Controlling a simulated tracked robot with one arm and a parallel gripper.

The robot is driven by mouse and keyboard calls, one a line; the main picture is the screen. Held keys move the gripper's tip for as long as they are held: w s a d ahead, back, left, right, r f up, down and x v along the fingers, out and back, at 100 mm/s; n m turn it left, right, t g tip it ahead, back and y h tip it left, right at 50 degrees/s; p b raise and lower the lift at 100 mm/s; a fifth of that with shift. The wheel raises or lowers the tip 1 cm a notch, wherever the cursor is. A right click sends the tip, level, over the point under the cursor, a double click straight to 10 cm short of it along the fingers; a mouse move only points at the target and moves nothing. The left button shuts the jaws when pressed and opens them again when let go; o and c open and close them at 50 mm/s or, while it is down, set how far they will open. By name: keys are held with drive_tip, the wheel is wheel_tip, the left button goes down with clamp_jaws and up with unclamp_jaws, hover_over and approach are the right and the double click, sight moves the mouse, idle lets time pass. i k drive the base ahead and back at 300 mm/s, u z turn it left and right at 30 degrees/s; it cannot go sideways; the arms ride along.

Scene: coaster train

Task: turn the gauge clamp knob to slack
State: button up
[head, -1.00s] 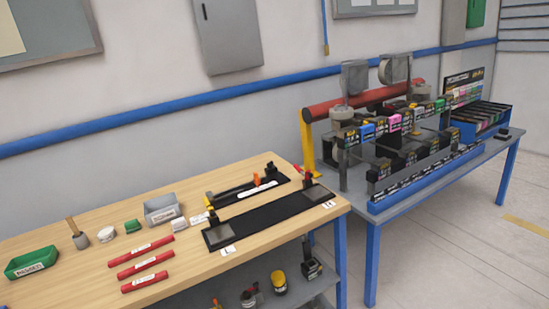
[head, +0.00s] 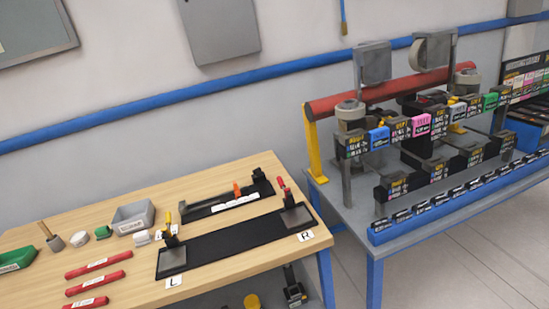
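A narrow black fixture (head: 222,203) with a row of white labels lies at the back of the wooden bench. A small orange part (head: 237,189) stands up near its right half; it may be the gauge clamp knob, but its lettering and setting are too small to read. In front lies a wider black plate (head: 235,241) marked L and R, with a yellow-handled clamp (head: 169,235) on its left end and a red-handled clamp (head: 285,194) on its right end. My gripper is not in view.
The wooden bench (head: 135,202) holds red bars (head: 95,290), a grey bin (head: 135,217), small pots and a green tray (head: 15,260) at left. A grey table (head: 350,212) with a red cylinder (head: 390,88) and labelled racks stands at right. Floor shows at lower right.

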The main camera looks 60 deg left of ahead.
sight(256, 172)
drive_tip(key=u, duration=0.25)
drive_tip(key=i, duration=1.35)
drive_tip(key=u, duration=1.35)
drive_tip(key=i, duration=1.15)
drive_tip(key=u, duration=0.75)
